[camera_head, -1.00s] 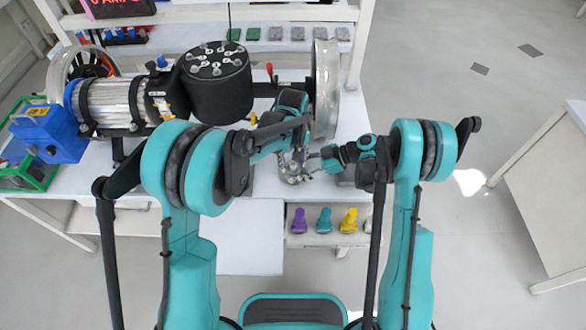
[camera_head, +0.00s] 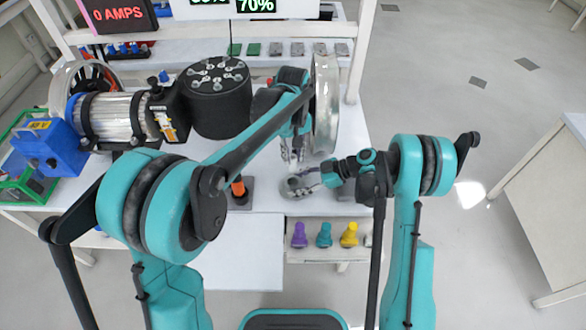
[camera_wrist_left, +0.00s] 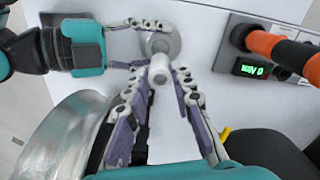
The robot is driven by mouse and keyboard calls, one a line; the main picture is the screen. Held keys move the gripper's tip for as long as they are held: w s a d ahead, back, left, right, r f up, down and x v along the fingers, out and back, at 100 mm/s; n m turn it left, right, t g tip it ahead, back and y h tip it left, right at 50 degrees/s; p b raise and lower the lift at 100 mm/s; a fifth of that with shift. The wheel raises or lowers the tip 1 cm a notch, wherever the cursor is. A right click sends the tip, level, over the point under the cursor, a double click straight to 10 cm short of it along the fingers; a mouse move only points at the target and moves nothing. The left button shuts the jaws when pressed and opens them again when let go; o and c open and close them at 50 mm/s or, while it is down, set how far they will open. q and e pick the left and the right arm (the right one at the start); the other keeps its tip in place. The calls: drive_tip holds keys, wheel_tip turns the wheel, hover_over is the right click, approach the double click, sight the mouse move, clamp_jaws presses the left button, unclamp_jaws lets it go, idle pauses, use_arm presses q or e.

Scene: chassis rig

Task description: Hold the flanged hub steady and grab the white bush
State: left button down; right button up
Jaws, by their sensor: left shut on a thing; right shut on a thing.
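The flanged hub (camera_head: 296,188) is a grey metal round piece on the white table, in front of the big silver wheel. In the left wrist view the hub (camera_wrist_left: 172,44) shows at top centre. My right gripper (camera_head: 314,183) is shut on the hub from the right; its fingers (camera_wrist_left: 137,44) reach it from the left in the wrist view. My left gripper (camera_wrist_left: 160,76) is shut on the white bush (camera_wrist_left: 158,72), a small pale cylinder between its fingertips. The bush overlaps the hub in that view; I cannot tell whether they touch. The left gripper (camera_head: 293,163) is above the hub.
An orange-handled tool (camera_head: 238,187) stands on a dark base left of the hub. Purple, teal and yellow pieces (camera_head: 324,235) sit in a front tray. A black drum (camera_head: 218,100) and the silver wheel (camera_head: 326,105) stand behind. Bare table lies front left.

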sight(293, 157)
use_arm(q)
wheel_tip(293, 157, up, 8)
drive_tip(key=shift+f, duration=0.25)
use_arm(e)
drive_tip(key=o, duration=0.9)
drive_tip(key=shift+o, duration=0.2)
drive_tip(key=v, duration=1.2)
use_arm(q)
drive_tip(key=shift+f, duration=0.1)
use_arm(e)
drive_tip(key=shift+f, duration=0.1)
